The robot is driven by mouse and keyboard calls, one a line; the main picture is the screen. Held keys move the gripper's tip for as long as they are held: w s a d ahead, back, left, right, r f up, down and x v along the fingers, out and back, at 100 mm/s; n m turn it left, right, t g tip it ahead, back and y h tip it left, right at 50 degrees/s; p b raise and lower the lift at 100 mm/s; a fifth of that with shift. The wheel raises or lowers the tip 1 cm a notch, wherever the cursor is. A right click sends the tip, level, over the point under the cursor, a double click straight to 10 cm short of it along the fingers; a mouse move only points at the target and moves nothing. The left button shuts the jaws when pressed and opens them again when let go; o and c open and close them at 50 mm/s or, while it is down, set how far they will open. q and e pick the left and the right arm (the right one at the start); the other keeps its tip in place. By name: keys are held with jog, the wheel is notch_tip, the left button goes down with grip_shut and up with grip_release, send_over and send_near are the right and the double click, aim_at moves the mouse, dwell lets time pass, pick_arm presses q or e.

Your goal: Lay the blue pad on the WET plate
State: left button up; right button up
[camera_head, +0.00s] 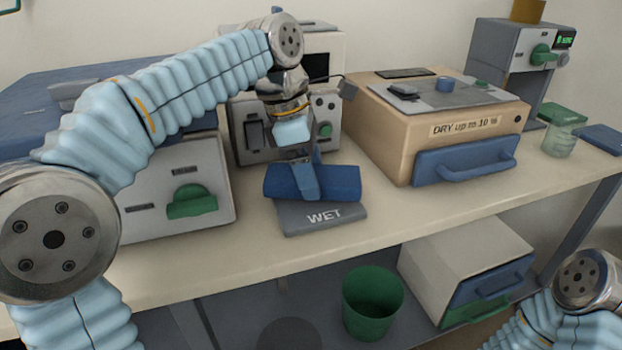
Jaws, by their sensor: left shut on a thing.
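The blue pad (340,184) is a thick dark-blue block in the middle of the bench. The grey WET plate (322,218) lies flat on the bench, with its white lettering facing front. My left gripper (308,185) reaches down from above and is shut on the blue pad. The pad is over the back part of the plate and hides it there. I cannot tell whether the pad touches the plate. My right arm shows at the bottom right, but its gripper is outside the view.
A beige box marked DRY (390,150) with a blue handle stands right of the plate. A grey-white furnace (245,150) is behind. A cabinet with a green handle (192,202) is at left. A glass beaker (559,142) stands far right. A green bin (372,303) is below the bench.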

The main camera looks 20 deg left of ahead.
aim_at(291, 173)
pick_arm(q)
jog(key=shift+f, duration=0.5)
jog(key=shift+f, duration=0.15)
jog(key=o, duration=1)
jog(key=shift+p+v, duration=1.5)
jog(key=shift+v, duration=4.65)
